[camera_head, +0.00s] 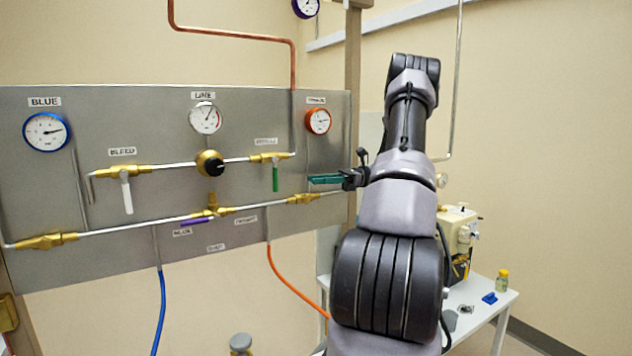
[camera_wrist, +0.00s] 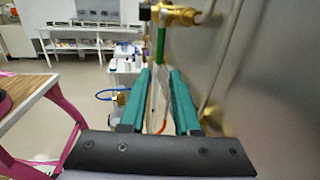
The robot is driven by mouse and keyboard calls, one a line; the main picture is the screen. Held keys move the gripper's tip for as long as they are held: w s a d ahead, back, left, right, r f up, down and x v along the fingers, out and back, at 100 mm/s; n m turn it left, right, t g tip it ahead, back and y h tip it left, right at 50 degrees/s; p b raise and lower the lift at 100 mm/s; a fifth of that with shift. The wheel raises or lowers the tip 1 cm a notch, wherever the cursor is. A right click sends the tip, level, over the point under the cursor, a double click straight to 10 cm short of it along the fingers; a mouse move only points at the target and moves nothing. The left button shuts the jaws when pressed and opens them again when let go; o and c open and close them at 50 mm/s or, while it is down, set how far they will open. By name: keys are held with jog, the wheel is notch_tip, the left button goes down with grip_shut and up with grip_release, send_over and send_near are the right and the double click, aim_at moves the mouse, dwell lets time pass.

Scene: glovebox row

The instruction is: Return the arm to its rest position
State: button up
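My arm stretches up and forward on the right half of the head view, in front of the valve panel (camera_head: 120,210). My gripper (camera_head: 318,179) has teal fingers that point left, near the panel's right part, close to the green-handled valve (camera_head: 275,175). In the wrist view my gripper (camera_wrist: 160,74) shows two fingers with a clear gap and nothing between them. The green handle (camera_wrist: 161,45) appears beyond the fingertips there. Whether the fingers touch the panel cannot be told.
The panel carries a blue gauge (camera_head: 46,132), an orange-rimmed gauge (camera_head: 318,121) and a white bleed handle (camera_head: 127,192). A white table (camera_head: 480,308) with a pump (camera_head: 458,235) and a small bottle (camera_head: 502,280) stands right. A pink-framed table (camera_wrist: 28,103) is left in the wrist view.

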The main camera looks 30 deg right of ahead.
dwell(0.6)
jog(key=s+a+r+n+g+h, duration=0.2)
jog(key=s+a+r+n+h, duration=0.15)
jog(key=a, duration=0.45)
jog(key=s+a+r+n+g+h, duration=0.25)
jog(key=s+a+n+h, duration=0.2)
jog(key=a, duration=0.35)
jog(key=s+a+r+n+t+h, duration=0.3)
jog(key=s+t+h, duration=0.1)
jog(key=s, duration=0.4)
jog(key=s+a+r+n+t+h, duration=0.2)
jog(key=s+r+n+t+h, duration=0.1)
jog(key=s, duration=0.5)
jog(key=shift+s+a+r+n+t+h, duration=0.25)
jog(key=shift+a+n+t+h, duration=0.2)
jog(key=shift+n+t, duration=0.45)
